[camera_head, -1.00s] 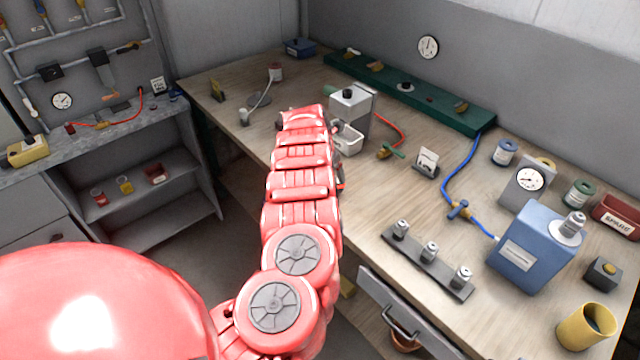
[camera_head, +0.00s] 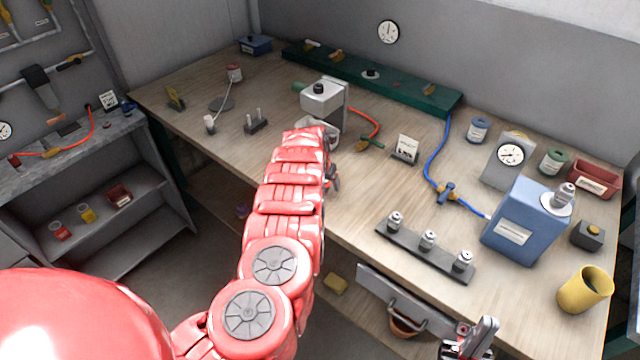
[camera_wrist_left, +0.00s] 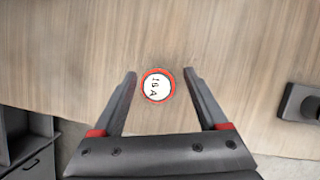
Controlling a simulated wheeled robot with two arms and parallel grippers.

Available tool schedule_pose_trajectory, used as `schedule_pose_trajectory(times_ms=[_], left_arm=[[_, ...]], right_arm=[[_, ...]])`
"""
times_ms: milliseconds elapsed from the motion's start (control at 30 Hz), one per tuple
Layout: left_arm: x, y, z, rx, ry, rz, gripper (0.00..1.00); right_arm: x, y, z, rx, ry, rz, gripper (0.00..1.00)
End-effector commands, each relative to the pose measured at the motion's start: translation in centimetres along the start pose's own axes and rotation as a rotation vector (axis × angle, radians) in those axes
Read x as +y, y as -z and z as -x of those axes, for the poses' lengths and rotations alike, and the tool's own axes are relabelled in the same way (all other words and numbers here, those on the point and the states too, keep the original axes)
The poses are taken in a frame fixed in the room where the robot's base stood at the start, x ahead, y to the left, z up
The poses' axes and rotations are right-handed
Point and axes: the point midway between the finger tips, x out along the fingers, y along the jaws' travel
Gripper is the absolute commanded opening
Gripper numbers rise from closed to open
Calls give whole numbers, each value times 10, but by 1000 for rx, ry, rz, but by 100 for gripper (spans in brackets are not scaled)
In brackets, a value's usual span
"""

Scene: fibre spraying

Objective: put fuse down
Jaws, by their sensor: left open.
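The fuse shows in the left wrist view as a round white top marked 16 A (camera_wrist_left: 158,86) with a red ring. It stands over the wooden bench top (camera_wrist_left: 70,70), its round end facing the camera. My left gripper (camera_wrist_left: 160,73) is open, one finger on each side of the fuse, with a small gap to each. In the head view my red left arm hides the fuse; a dark part of the left gripper (camera_head: 333,178) shows beside it. My right gripper (camera_head: 472,340) shows at the bottom edge, seemingly empty; its jaw opening is unclear.
A grey box machine (camera_head: 322,98) stands just beyond my left arm. A dark block with prongs (camera_head: 256,125) is left of it. A dark strip with several metal pieces (camera_head: 408,246) and a blue box (camera_head: 520,222) are to the right.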

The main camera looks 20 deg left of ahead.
Motion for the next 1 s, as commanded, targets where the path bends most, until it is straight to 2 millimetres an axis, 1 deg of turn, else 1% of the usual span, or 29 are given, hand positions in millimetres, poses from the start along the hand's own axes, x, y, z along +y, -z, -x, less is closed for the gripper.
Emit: schedule_pose_trajectory(times_ms=[33, 67, 200, 467, 833, 1000], left_arm=[[1, 0, 0, 0, 0, 1, 76], [1, 0, 0, 0, -1, 1, 72], [1, 0, 0, 0, -1, 1, 47], [1, 0, 0, 0, -1, 1, 0], [2, 0, 1, 0, -1, 2, 0], [10, -1, 6, -2, -2, 4, 0]], right_arm=[[0, 0, 0, 0, 0, 0, 0], [0, 0, 0, 0, 0, 0, 0], [0, 0, 0, 0, 0, 0, 0], [0, 0, 0, 0, 0, 0, 0], [0, 0, 0, 0, 0, 0, 0], [0, 0, 0, 0, 0, 0, 0]])
